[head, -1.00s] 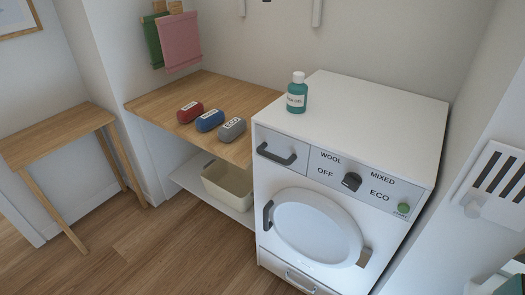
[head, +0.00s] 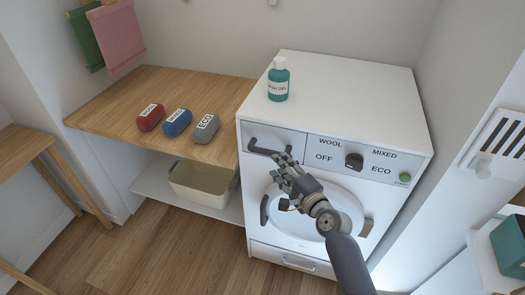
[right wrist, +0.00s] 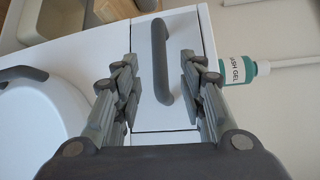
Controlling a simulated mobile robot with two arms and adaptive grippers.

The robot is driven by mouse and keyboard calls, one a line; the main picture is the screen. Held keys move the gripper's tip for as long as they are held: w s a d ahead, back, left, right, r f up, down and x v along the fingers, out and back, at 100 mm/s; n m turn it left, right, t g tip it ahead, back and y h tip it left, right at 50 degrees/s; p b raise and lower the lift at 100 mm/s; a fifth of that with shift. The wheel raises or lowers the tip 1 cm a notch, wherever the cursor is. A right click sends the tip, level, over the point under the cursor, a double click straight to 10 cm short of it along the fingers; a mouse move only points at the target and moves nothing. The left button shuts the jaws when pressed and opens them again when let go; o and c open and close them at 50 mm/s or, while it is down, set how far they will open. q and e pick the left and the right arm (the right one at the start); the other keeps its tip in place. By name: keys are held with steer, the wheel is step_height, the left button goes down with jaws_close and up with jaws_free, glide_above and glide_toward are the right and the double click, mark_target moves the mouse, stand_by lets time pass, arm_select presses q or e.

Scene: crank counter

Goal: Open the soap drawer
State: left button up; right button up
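The soap drawer (head: 272,140) is at the upper left of the white washing machine's front, and its face sits flush with the panel. Its dark grey bar handle (head: 262,150) also shows in the right wrist view (right wrist: 161,60), lying between the open fingers. My right gripper (head: 280,170) is in front of the machine, just below and right of the handle. In the right wrist view the gripper (right wrist: 158,85) is open, with a finger on each side of the handle; I cannot tell whether they touch it. My left gripper is not in view.
The programme knob (head: 354,161) and green button (head: 405,177) are right of the drawer. The round door (head: 325,225) is below, partly behind my arm. A wash gel bottle (head: 278,82) stands on top. A wooden counter (head: 130,95) with several coloured cases is at left.

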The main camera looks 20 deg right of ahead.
mark_target(268, 155)
steer(key=x, duration=0.3)
steer(key=shift+w, duration=0.15)
steer(key=x, duration=0.5)
steer(key=shift+a, duration=0.15)
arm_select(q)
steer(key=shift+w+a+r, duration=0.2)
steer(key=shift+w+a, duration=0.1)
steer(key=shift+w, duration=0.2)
arm_select(e)
steer(key=shift+w+a+f, duration=0.1)
steer(key=shift+w, duration=0.4)
steer(key=shift+c, duration=0.3)
jaws_close()
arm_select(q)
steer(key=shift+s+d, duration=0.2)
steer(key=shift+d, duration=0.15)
